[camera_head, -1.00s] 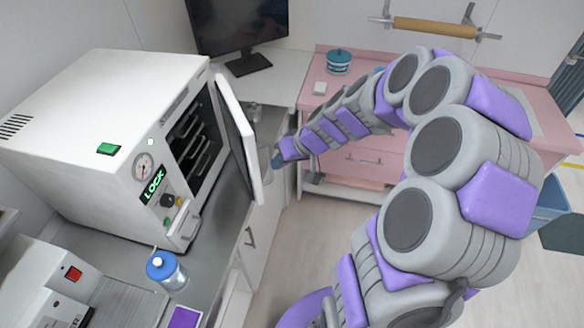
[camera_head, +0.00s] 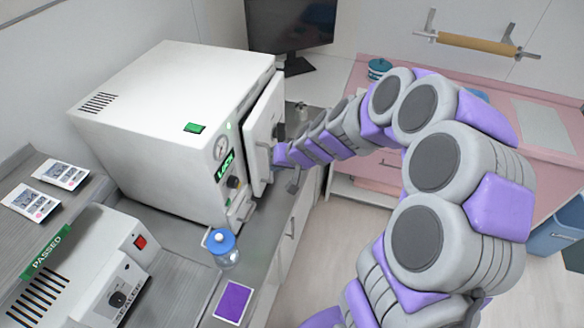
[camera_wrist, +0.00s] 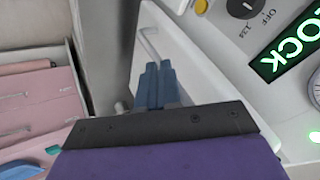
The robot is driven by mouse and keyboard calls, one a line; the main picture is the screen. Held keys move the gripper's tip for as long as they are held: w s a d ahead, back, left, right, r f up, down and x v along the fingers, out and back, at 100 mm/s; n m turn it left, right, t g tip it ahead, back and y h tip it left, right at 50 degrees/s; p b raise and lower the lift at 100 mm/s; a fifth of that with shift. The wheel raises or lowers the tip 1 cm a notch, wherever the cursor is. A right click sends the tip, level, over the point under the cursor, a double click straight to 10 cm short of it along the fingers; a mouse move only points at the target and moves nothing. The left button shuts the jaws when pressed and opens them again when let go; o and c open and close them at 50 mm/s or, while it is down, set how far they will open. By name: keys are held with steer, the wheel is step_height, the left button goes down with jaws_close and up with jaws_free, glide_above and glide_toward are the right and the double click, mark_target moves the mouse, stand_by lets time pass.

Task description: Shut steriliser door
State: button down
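The steriliser (camera_head: 165,120) is a white box on the grey counter at the left in the head view, with a gauge and a green LOCK sign on its front. Its white door (camera_head: 264,122) stands close to the front face, and the chamber inside is hidden. I cannot tell whether it is fully flush. In the wrist view the door (camera_wrist: 195,72) fills the middle, with a pale bar handle (camera_wrist: 150,45). My gripper (camera_wrist: 159,84) has its blue fingers together, with nothing seen between them, against or just in front of the door. In the head view its fingertips are hard to make out.
A blue-capped bottle (camera_head: 223,250) and a purple card (camera_head: 234,301) are on the counter before the steriliser. A sealer-like device (camera_head: 95,265) stands at lower left. A monitor (camera_head: 290,25) is behind.

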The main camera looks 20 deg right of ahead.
steer(key=shift+w+a+r, duration=0.25)
steer(key=shift+w+a, duration=0.35)
steer(key=shift+s+a, duration=0.1)
steer(key=shift+a, duration=0.1)
steer(key=shift+s+f, duration=0.1)
steer(key=shift+f, duration=0.05)
